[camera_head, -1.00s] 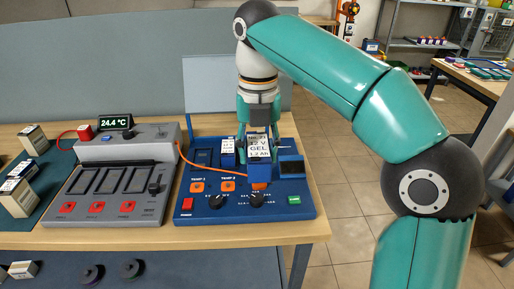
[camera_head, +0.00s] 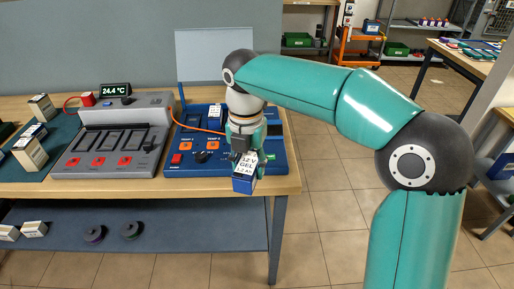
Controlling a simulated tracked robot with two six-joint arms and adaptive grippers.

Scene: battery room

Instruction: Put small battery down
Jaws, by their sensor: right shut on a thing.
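The small battery (camera_head: 245,173) is a blue block with a white label reading 12 V GEL 1.2 Ah. My right gripper (camera_head: 246,150) is shut on it and holds it in front of the blue charger (camera_head: 180,161), at the table's front edge. Its label faces me. The blue charger has orange and red buttons and dark knobs; my right arm hides its right part. My left gripper is not in view.
A grey station (camera_head: 107,157) with several empty slots and a 24.4 °C display stands left of the charger. Boxed batteries (camera_head: 30,153) stand on a dark mat at the left. A lower shelf (camera_head: 180,227) holds dark rolls and small boxes. Open floor lies to the right.

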